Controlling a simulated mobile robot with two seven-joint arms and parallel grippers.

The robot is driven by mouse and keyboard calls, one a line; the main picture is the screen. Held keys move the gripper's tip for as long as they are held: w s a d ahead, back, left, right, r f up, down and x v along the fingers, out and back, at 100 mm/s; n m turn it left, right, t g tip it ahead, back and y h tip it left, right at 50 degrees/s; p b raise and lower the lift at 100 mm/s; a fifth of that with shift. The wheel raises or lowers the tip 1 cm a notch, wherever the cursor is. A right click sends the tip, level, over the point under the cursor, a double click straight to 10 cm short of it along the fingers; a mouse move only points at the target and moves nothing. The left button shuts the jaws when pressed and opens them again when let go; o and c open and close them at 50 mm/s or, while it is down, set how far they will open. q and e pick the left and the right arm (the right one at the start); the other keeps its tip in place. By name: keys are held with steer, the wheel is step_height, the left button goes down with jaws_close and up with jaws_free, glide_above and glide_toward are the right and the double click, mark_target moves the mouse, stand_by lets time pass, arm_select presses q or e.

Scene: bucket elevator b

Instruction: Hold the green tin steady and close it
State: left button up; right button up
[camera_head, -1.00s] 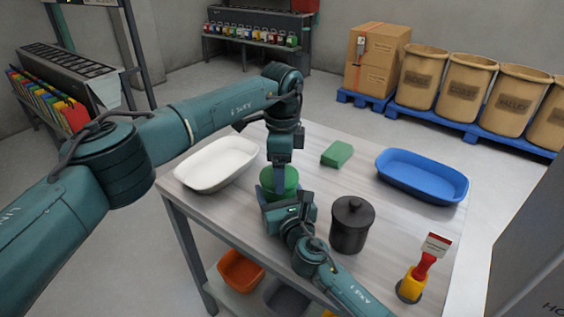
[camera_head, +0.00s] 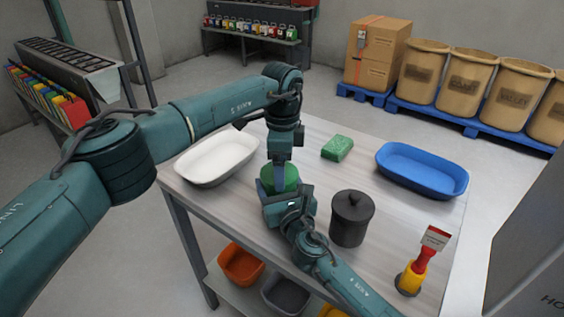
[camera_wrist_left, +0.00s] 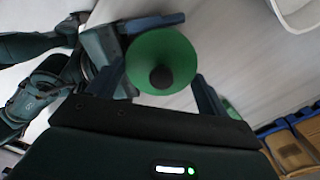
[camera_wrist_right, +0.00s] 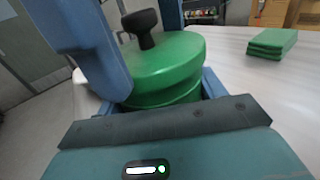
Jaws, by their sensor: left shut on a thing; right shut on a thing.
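The green tin (camera_head: 291,178) stands on the table, largely hidden by my grippers. Its round green lid (camera_wrist_left: 165,50) with a dark knob (camera_wrist_left: 162,78) shows in the left wrist view. In the right wrist view the lid (camera_wrist_right: 175,52) sits on top of the tin body (camera_wrist_right: 165,95); I cannot tell whether it is fully seated. My left gripper (camera_wrist_left: 160,85) comes from above, its fingers on opposite sides of the lid, shut on it. My right gripper (camera_wrist_right: 160,95) is low at the front, shut on the tin body.
A dark lidded canister (camera_head: 351,222) stands close on the right.

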arm_select(q)
steer(key=shift+f, duration=0.3)
steer(key=o, duration=0.9)
steer(key=shift+o, duration=0.2)
steer(key=shift+r, duration=0.1)
step_height(320, 180, up, 12)
arm_select(e)
steer(key=o, duration=1.4)
steer(key=shift+o, duration=0.2)
